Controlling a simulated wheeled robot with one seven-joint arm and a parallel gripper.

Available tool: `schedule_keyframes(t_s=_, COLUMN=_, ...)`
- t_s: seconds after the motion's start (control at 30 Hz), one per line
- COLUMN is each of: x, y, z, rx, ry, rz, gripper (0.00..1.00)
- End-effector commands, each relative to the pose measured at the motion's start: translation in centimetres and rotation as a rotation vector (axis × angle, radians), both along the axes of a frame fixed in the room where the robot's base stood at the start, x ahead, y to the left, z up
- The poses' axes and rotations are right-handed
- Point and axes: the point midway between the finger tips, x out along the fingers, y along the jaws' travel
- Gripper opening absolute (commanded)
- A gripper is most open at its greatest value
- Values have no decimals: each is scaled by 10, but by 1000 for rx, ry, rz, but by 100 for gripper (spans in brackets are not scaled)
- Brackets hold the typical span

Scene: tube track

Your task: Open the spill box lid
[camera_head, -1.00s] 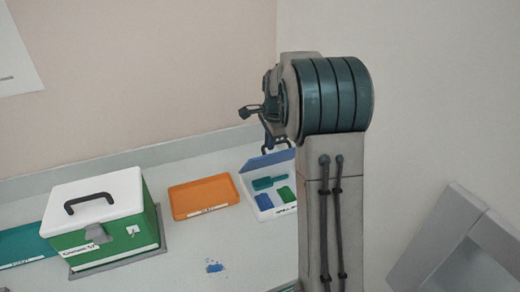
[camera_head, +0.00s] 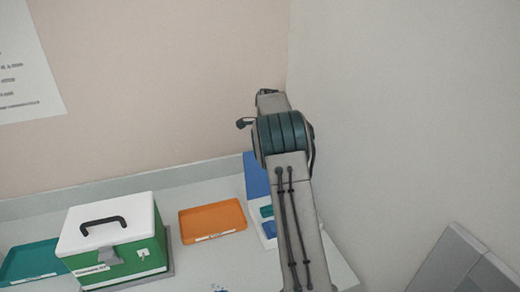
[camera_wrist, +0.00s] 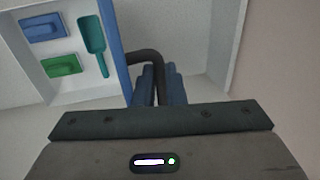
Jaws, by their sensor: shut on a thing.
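The spill box (camera_head: 270,243) is a white tray-like box at the back right of the counter, partly hidden by my arm. Its blue lid (camera_head: 256,175) stands raised, roughly upright, at the far side. In the wrist view the lid (camera_wrist: 112,45) shows nearly edge-on as a blue strip, with a dark curved handle (camera_wrist: 146,56) on it. My gripper (camera_wrist: 160,74) is shut on this handle. The open box holds a teal scoop (camera_wrist: 92,40), a blue item (camera_wrist: 43,28) and a green item (camera_wrist: 62,66). My arm hides the gripper in the head view.
An orange tray (camera_head: 212,221) lies left of the spill box. A green case with a white top (camera_head: 110,225) stands further left, beside a teal tray (camera_head: 30,262). Walls close in behind and on the right. A grey angular object (camera_head: 460,262) is at lower right.

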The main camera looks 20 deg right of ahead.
Motion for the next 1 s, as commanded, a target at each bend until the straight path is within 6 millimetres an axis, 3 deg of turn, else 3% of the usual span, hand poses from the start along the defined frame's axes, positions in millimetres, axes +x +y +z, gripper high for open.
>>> schedule_keyframes(t_s=0.1, x=10, y=0, z=-7, rx=1, ry=16, rz=-1, gripper=0)
schedule_keyframes(t_s=1.0, x=33, y=9, z=-28, rx=4, ry=125, rz=10, gripper=0)
